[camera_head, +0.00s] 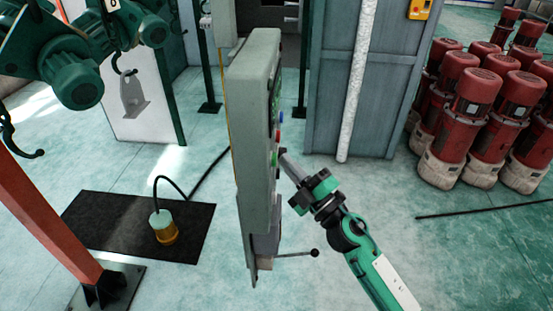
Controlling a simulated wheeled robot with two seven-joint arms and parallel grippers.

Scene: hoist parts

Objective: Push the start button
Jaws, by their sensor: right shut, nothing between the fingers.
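A grey upright control panel (252,110) stands in the middle, seen nearly edge-on, with its button face turned to the right. On that face are a blue button (281,117), a red button (279,135) and a green button (274,158) lower down. No label is readable, so I cannot tell for sure which is the start button. My right gripper (284,154) is shut and empty, its tip just right of the green button. I cannot tell if it touches the button. My left gripper is not in view.
A lever with a black knob (314,253) sticks out below the panel, left of my right arm. Red motors (478,115) stand at the right. A black mat (110,222) with a yellow lamp-like part (164,232) and green hoists (75,80) are at the left.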

